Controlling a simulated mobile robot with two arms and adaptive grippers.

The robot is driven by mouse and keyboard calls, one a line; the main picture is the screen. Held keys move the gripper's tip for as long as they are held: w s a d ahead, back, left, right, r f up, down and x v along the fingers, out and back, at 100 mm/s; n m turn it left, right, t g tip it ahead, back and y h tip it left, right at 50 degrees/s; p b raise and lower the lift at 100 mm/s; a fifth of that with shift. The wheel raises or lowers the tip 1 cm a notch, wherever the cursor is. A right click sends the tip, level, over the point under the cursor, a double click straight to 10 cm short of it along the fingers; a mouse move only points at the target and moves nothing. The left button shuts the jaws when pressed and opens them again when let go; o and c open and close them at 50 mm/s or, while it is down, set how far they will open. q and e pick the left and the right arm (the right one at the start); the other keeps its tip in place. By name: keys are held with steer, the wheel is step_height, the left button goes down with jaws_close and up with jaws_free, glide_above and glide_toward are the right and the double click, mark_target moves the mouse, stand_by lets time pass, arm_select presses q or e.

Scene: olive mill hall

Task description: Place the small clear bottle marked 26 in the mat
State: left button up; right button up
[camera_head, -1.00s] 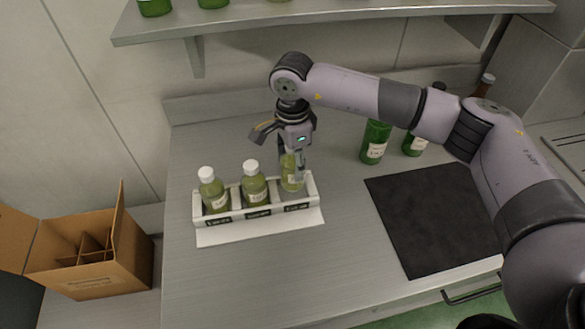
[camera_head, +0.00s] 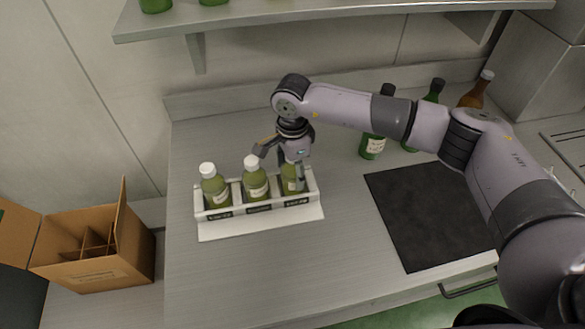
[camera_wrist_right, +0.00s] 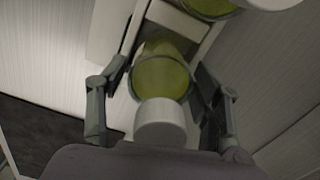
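A white rack (camera_head: 266,207) with three slots stands on the steel counter. My right gripper (camera_head: 293,178) points down at its right slot, with its fingers on either side of a small clear bottle (camera_head: 291,186) of green liquid. The bottle stands in the slot, its white cap hidden in the head view. In the right wrist view the bottle (camera_wrist_right: 162,80) is upright between the fingers (camera_wrist_right: 163,85), cap close to the palm. Its number is not readable. A dark mat (camera_head: 430,225) lies bare to the right. My left gripper is not in view.
Two similar white-capped bottles (camera_head: 215,188) (camera_head: 256,183) fill the other slots. Green bottles (camera_head: 372,146) and a brown bottle (camera_head: 478,92) stand at the back right. A cardboard box (camera_head: 95,265) stands at lower left. A shelf (camera_head: 320,20) hangs above. The counter's front is clear.

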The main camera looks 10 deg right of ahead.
steer(key=shift+o, duration=0.7)
steer(key=shift+r, duration=0.1)
step_height(320, 180, up, 11)
steer(key=b, duration=0.4)
steer(key=shift+r, duration=0.55)
